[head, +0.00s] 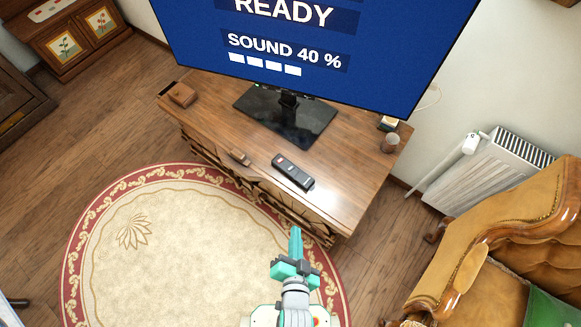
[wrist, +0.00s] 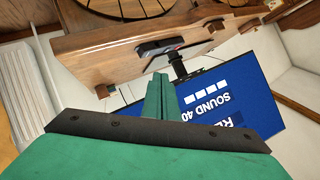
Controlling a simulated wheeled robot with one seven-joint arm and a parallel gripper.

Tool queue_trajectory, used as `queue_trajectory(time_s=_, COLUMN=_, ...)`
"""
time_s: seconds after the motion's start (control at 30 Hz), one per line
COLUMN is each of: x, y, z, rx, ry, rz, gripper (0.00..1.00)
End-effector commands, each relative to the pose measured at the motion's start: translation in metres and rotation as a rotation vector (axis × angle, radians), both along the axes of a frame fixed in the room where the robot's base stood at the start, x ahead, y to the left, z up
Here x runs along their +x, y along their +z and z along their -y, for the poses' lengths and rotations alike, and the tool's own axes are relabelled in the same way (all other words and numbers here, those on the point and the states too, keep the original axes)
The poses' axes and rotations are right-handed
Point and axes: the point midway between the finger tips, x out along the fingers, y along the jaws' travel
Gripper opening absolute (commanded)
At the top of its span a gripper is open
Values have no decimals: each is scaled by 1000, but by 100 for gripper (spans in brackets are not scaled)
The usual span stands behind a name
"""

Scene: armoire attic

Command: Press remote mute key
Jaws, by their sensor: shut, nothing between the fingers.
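The black remote (head: 293,171) lies on the wooden TV cabinet (head: 345,158), near its front edge, with a red key at its left end and small keys I cannot read. My gripper (head: 295,240) is shut and empty, in front of the cabinet and apart from the remote. In the wrist view, the green fingertips (wrist: 160,82) are together and the remote (wrist: 160,47) is beyond them on the cabinet top, seen upside down. The TV screen (head: 310,45) shows "READY", "SOUND 40 %" and several white bars.
A small wooden block (head: 239,157) lies left of the remote. The TV base (head: 285,117) is behind the remote. A leather armchair (head: 500,235) stands at the right.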

Motion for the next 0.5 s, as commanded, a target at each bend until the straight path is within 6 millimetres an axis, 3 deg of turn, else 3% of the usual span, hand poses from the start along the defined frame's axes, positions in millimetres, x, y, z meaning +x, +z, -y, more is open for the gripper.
queue_trajectory(time_s=0.03, x=18, y=-8, z=2, rx=68, ry=-28, rz=-15, gripper=0)
queue_trajectory(time_s=0.23, x=78, y=-39, z=1, rx=368, ry=-137, rz=-119, gripper=0)
queue_trajectory(time_s=0.5, x=160, y=-49, z=-2, rx=746, ry=-271, rz=-275, gripper=0)
